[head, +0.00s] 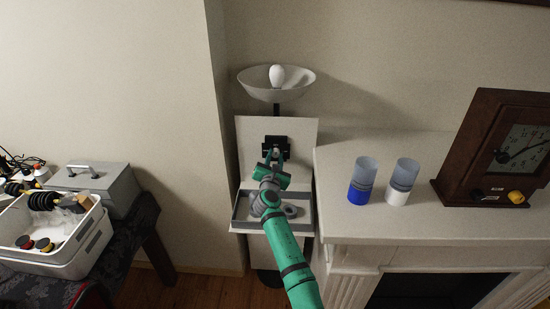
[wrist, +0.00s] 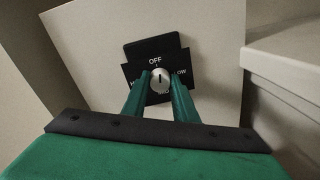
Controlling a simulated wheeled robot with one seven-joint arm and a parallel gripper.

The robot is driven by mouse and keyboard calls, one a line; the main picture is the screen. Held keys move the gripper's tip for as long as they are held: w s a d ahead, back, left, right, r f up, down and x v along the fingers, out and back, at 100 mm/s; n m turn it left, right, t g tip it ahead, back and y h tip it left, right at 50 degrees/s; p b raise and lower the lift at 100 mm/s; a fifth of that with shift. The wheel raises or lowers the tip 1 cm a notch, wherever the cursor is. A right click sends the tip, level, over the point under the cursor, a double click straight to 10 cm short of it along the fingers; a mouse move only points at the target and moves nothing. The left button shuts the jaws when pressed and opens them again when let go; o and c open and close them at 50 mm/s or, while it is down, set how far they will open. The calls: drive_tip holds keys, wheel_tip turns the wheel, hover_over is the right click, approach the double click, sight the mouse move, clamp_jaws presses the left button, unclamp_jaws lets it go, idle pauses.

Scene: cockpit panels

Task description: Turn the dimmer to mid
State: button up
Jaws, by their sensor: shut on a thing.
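The dimmer is a pale round knob (wrist: 160,80) on a black plate (wrist: 154,56) fixed to a white panel (head: 246,135). The plate reads OFF at the top, and part of a label ending in OW shows at its right. The lower and left labels are partly hidden by my fingers. A dark mark on the knob points up toward OFF. My gripper (wrist: 160,86) is shut on the knob, one green finger on each side. In the head view my gripper (head: 273,158) reaches the black plate (head: 277,144), and the knob is hidden there.
A grey tray (head: 241,212) with items stands below the panel, under my arm. A bowl-shaped lamp (head: 297,83) with a white bulb is above. At right, a mantel (head: 420,226) holds a blue cup (head: 360,190), a white cup (head: 398,190) and a clock (head: 494,150). A white bin (head: 80,255) is at left.

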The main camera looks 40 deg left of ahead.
drive_tip(key=m, duration=0.3)
drive_tip(key=shift+m, duration=0.3)
drive_tip(key=m, duration=0.4)
drive_tip(key=shift+g, duration=0.3)
drive_tip(key=m, duration=0.4)
drive_tip(key=shift+f+m, duration=0.1)
drive_tip(key=shift+m, duration=0.3)
drive_tip(key=m, duration=0.4)
drive_tip(key=shift+d+y, duration=0.1)
drive_tip(key=shift+y, duration=0.2)
drive_tip(key=m, duration=0.3)
drive_tip(key=shift+f+m, duration=0.1)
drive_tip(key=shift+m, duration=0.3)
drive_tip(key=m, duration=0.8)
drive_tip(key=shift+m+y, duration=0.3)
drive_tip(key=shift+m, duration=0.1)
drive_tip(key=shift+f+m, duration=0.1)
drive_tip(key=shift+m, duration=1.7)
